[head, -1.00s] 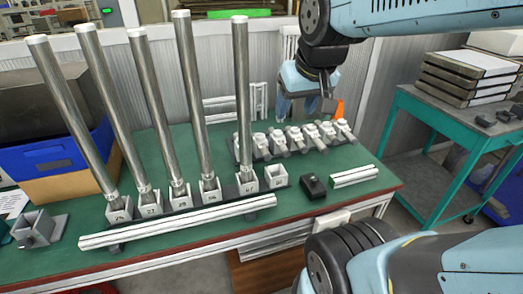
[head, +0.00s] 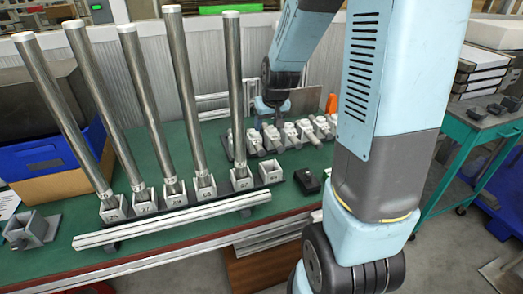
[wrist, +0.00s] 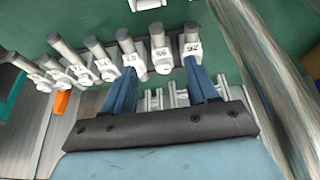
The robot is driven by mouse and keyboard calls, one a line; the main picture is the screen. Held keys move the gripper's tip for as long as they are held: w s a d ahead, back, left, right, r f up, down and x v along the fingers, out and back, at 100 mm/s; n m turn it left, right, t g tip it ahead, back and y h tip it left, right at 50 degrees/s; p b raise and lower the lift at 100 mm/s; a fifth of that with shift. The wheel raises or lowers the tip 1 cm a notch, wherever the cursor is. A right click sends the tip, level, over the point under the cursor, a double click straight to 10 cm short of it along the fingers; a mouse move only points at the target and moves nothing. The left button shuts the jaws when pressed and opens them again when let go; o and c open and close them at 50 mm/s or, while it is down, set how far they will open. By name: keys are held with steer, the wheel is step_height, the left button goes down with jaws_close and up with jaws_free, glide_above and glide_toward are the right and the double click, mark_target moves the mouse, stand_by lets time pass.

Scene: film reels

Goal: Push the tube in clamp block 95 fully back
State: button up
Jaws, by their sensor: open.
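The row of small white clamp blocks (head: 290,136) stands at the back of the green table, each holding a short grey tube. In the wrist view the blocks cross the upper left, with small blurred number labels. The second block from the right (wrist: 160,56) carries a label that may be 95, seen turned round. Its tube (wrist: 156,35) points away from me. My gripper (wrist: 160,68) is open and empty, with its blue fingers spread either side of that block. The right finger is close to the rightmost block (wrist: 193,47). I cannot tell whether it touches. In the head view my gripper (head: 270,112) is partly hidden.
Several tall tubes (head: 180,85) stand in numbered sockets left of the clamp row. A white rail (head: 170,222) lies along the front, with a small black box (head: 307,182) to its right. An orange item (head: 331,103) stands beyond the row's right end.

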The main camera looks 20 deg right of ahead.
glide_toward(262, 151)
steer(key=x, duration=1)
steer(key=shift+r, duration=0.1)
stand_by(0.3)
steer(key=shift+c, duration=0.3)
jaws_close()
stand_by(0.3)
